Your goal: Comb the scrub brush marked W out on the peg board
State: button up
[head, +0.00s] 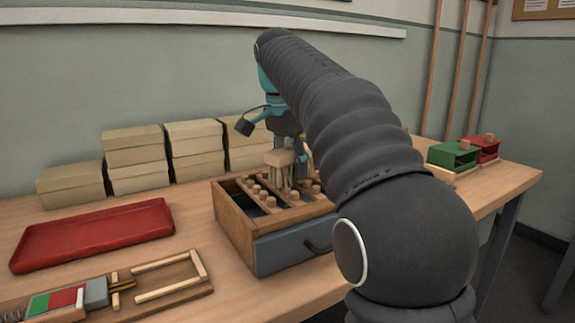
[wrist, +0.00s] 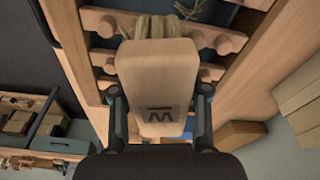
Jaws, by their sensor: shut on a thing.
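The scrub brush (wrist: 156,78) is a pale wooden block marked W, with its tan bristles (wrist: 157,25) at the far end in the wrist view. My gripper (wrist: 159,108) is shut on the block, one finger on each side. In the head view the brush (head: 279,157) is upright, bristles down, over the peg board (head: 238,198), a wooden frame with slats and round pegs. The bristles are among or just above the pegs; I cannot tell how deep they reach. My arm hides the right part of the board.
A blue drawer front (head: 290,248) with a handle is under the pegs. A red tray (head: 95,235) lies at left, with a wooden fixture (head: 170,287) in front. Cardboard boxes (head: 135,160) stand behind. Green (head: 452,155) and red (head: 482,150) bins stand at right.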

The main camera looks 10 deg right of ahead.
jog(key=shift+w+r+p, duration=0.1)
jog(key=shift+p, duration=0.85)
jog(key=w+a+r, duration=0.1)
jog(key=w+r, duration=0.3)
jog(key=r, duration=0.1)
jog(key=shift+a+r, duration=0.2)
jog(key=shift+r, duration=0.1)
dwell(1.5)
